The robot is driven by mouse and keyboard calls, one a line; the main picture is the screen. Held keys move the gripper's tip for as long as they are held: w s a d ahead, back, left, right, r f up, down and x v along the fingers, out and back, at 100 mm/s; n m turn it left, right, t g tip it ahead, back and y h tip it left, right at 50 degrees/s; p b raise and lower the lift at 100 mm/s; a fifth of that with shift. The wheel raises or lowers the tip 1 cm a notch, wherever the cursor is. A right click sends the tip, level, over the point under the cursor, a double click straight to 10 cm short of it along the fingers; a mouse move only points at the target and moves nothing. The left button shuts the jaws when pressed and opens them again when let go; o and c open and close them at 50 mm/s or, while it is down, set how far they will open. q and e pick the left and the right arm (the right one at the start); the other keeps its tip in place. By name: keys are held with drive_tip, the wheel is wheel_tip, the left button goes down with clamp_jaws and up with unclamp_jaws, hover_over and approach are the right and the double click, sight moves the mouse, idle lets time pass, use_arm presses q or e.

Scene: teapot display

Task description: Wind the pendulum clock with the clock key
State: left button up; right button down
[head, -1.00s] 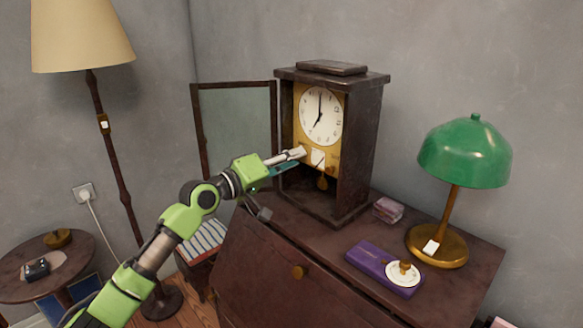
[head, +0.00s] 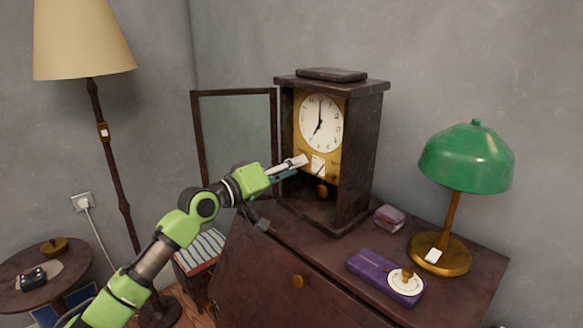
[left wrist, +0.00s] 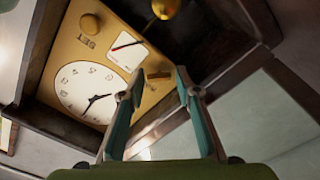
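The pendulum clock (head: 332,150) stands upright on the dark desk, its front open. Its white dial (head: 321,122) sits on a brass plate, and the pendulum (head: 322,189) hangs below. My left gripper (head: 301,162) reaches in from the left, at the plate's lower left. In the left wrist view the left gripper (left wrist: 160,80) has its teal fingers part-way together. A small brass-coloured piece, seemingly the clock key (left wrist: 158,75), is between the tips, near the plate; whether it sits in a hole is unclear. A knob (left wrist: 90,24) marked SET is beside the dial. My right gripper is out of view.
The glazed clock door (head: 237,135) stands open on the left, behind my arm. A green lamp (head: 466,160), a purple box (head: 372,265) with a white disc (head: 405,283), and a small pink stack (head: 389,216) are on the desk's right. A floor lamp (head: 104,130) stands at left.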

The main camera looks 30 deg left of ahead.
use_arm(q)
drive_tip(key=shift+s+a, duration=0.1)
drive_tip(key=v, duration=1.1)
drive_tip(key=shift+s, duration=0.35)
drive_tip(key=shift+a, duration=0.15)
